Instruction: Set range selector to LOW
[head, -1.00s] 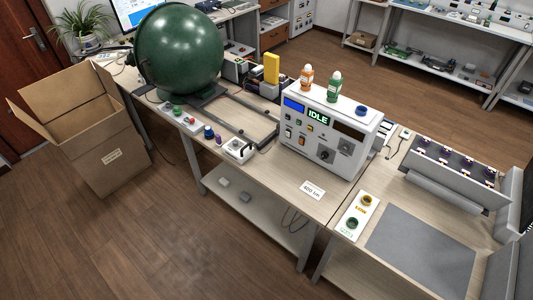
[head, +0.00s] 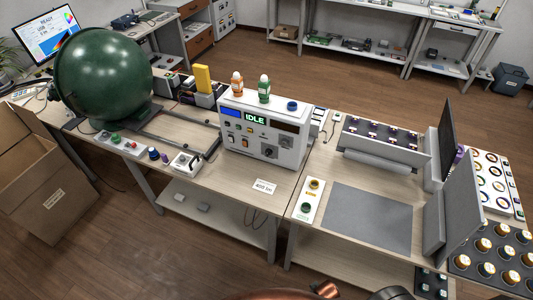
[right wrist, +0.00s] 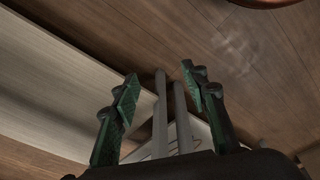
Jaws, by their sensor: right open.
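A white instrument box (head: 235,142) stands on the workbench in the head view, with a lit "IDLE" display (head: 255,119). Its front has small buttons and two dark knobs, one lower (head: 270,151) and one at the upper right (head: 286,141). Their labels are too small to read, so I cannot tell which is the range selector or where it points. My right gripper (right wrist: 160,88) is open and empty in the right wrist view, its green-padded fingers apart, away from the instrument. My left gripper is not in view.
A dark green sphere (head: 105,78) stands left of the instrument. A "400 lm" card (head: 265,187) lies in front of it. A grey mat (head: 368,217) and a two-cup holder (head: 308,199) lie to the right. An open cardboard box (head: 45,195) stands at the left. Floor in front is clear.

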